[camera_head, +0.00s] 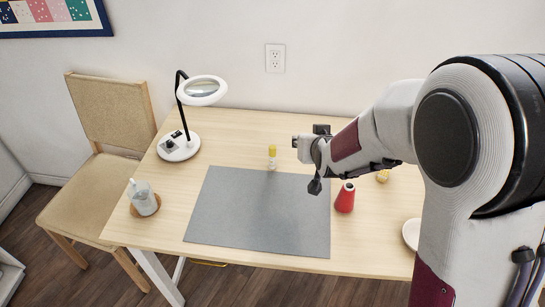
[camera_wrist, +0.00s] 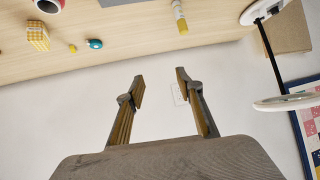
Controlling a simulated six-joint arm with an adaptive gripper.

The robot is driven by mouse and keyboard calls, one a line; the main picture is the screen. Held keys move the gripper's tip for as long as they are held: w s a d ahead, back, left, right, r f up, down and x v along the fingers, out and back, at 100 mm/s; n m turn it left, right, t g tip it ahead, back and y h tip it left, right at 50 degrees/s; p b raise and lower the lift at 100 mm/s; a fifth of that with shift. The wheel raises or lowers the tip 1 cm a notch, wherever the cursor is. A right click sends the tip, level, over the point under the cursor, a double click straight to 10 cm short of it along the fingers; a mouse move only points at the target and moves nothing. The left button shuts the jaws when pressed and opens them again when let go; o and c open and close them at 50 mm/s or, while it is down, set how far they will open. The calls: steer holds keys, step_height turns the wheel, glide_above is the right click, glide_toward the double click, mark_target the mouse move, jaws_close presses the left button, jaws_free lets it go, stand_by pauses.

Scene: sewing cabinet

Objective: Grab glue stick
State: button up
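The glue stick (camera_head: 272,157) is a small upright stick with a yellow top and a pale lower part, just behind the grey mat's back edge in the head view. It also shows at the top of the wrist view (camera_wrist: 180,17), beyond my fingers. My gripper (camera_wrist: 160,79) is open, with nothing between its two fingers. In the head view, my gripper is right of the glue stick and apart from it, above the table. The head view does not show both fingertips clearly.
The grey mat (camera_head: 255,215) lies mid-table. A magnifier lamp (camera_head: 178,147) stands back left, a glass (camera_head: 143,200) front left. A red cone-shaped thing (camera_head: 345,198), a yellow thing (camera_head: 382,176) and a white dish (camera_head: 411,235) are at the right. The mat is clear.

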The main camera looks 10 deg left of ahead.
steer(key=w+a+f+t, duration=0.1)
steer(key=w+a+f, duration=0.35)
steer(key=f, duration=0.35)
steer(key=n+t, duration=0.1)
glide_toward(273, 158)
steer(key=w, duration=0.1)
steer(key=w+f, duration=0.1)
steer(key=w, duration=0.1)
steer(key=shift+d+y, duration=0.15)
steer(key=shift+y, duration=0.25)
steer(key=shift+a+f+t, duration=0.3)
steer(key=shift+f+t, duration=0.1)
steer(key=shift+f, duration=0.3)
steer(key=shift+x, duration=1.3)
steer(key=shift+x, duration=2.6)
steer(key=shift+r, duration=0.1)
jaws_close()
